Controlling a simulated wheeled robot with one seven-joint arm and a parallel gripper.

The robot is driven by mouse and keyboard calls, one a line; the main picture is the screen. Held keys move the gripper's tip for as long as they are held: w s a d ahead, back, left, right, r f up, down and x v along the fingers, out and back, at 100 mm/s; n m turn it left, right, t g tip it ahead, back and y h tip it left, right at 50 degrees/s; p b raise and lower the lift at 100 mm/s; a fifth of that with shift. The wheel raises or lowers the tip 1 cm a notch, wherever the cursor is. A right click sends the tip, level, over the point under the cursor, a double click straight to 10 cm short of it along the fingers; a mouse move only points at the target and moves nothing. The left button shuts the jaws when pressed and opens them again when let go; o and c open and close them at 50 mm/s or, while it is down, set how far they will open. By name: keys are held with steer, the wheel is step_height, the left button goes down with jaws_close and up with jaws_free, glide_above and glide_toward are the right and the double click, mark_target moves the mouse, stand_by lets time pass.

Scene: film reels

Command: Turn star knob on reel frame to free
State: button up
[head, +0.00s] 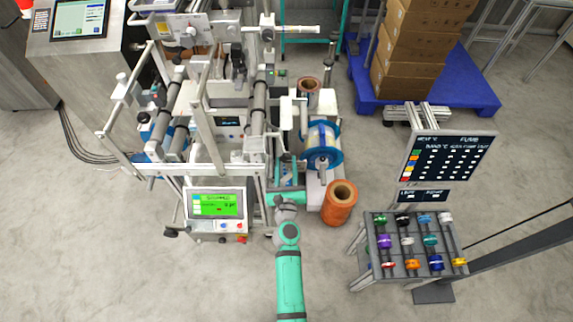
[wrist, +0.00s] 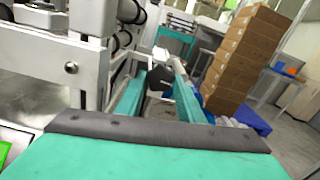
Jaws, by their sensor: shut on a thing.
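A black star knob (wrist: 158,80) shows in the wrist view, between the two teal fingers of my gripper (wrist: 160,72). The fingers are shut on it. Which way the knob is turned is too small to tell. In the head view my gripper (head: 287,162) reaches in at the right side of the reel frame (head: 230,169), and the knob is hidden there. The pale frame also shows at the left of the wrist view (wrist: 50,50).
A blue-flanged reel (head: 322,158) and a copper-coloured roll (head: 340,204) stand just right of my gripper. A green-lit panel (head: 215,205) is at left. A rack of coloured spools (head: 412,267) stands front right. Cartons (head: 410,45) sit on a blue pallet behind.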

steer(key=n, duration=0.4)
steer(key=shift+n, duration=0.3)
steer(key=n, duration=0.4)
steer(key=shift+n, duration=0.3)
steer(key=n, duration=0.4)
steer(key=shift+n, duration=2.5)
steer(key=o, duration=1.1)
steer(key=shift+c, duration=0.2)
